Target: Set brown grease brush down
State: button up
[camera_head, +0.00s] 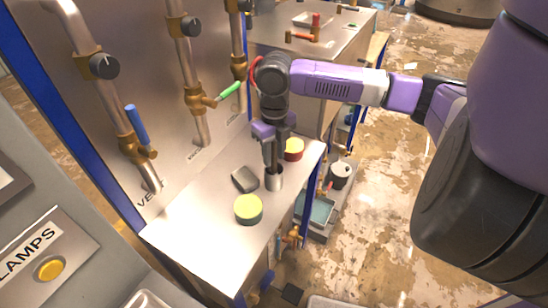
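Whether the fingers are shut on something is too small to tell.
A dark grey block (244,179) lies left of the cup. A round tin with a yellow-green top (248,207) stands in front, and a red tin (294,149) behind. Pipes with valves line the panel at left. The bench's front left is clear.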

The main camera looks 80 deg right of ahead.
notch_tip(320, 180, up, 11)
jog(key=shift+a+f+b, duration=0.1)
jog(key=shift+f+b, duration=0.05)
jog(key=shift+b, duration=0.25)
dwell(0.4)
